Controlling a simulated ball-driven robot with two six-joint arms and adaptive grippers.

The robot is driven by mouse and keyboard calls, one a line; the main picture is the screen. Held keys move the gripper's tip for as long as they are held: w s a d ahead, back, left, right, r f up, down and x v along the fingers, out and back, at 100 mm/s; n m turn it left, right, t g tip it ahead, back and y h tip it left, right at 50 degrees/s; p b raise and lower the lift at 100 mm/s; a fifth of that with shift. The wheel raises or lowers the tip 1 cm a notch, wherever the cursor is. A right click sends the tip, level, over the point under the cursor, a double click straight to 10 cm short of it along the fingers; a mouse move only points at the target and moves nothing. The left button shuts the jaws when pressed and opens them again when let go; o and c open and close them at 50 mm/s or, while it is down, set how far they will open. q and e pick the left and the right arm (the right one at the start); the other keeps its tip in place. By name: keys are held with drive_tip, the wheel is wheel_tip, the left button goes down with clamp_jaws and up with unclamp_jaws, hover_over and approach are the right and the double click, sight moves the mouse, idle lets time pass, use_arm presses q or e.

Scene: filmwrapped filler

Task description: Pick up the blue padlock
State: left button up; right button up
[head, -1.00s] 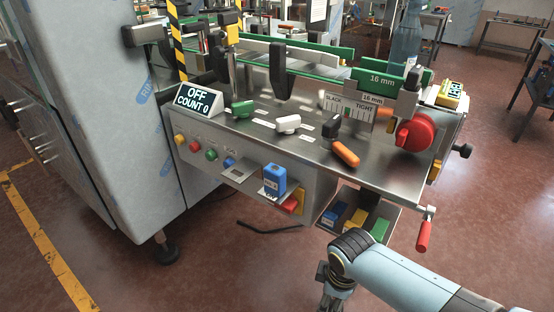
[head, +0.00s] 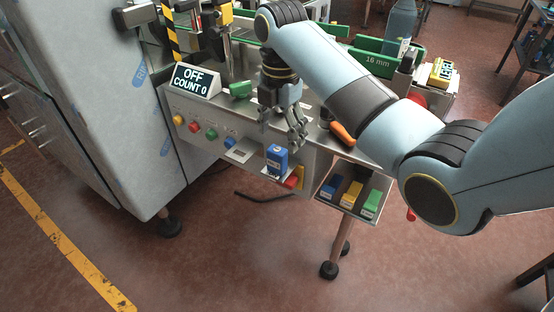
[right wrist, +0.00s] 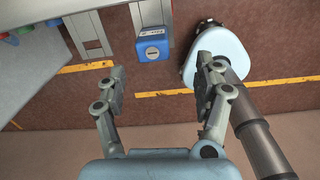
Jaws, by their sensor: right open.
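The blue padlock (head: 277,158) is a small blue block with a pale label, on a small ledge at the front of the machine panel. In the right wrist view the blue padlock (right wrist: 153,42) shows a pale round slotted mark and lies ahead of the fingertips, between their lines. My right gripper (head: 284,134) is open and empty, just above the padlock in the head view and apart from it. It also shows in the right wrist view (right wrist: 161,68) with both fingers spread. My left gripper is not in view.
A tray (head: 350,206) at the right holds blue, yellow and green blocks. A red and yellow piece (head: 294,182) sits beside the padlock. Coloured buttons (head: 210,133) line the panel. An orange handle (head: 342,133) is on the machine top. Open floor lies in front.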

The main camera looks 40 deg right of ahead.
sight(277, 162)
drive_tip(key=shift+w+r+n, duration=0.15)
drive_tip(key=shift+w+n, duration=0.25)
drive_tip(key=shift+w, duration=0.1)
wheel_tip(277, 162, down, 10)
drive_tip(key=shift+w+f, duration=0.1)
drive_tip(key=shift+f, duration=0.1)
drive_tip(key=shift+c, duration=0.4)
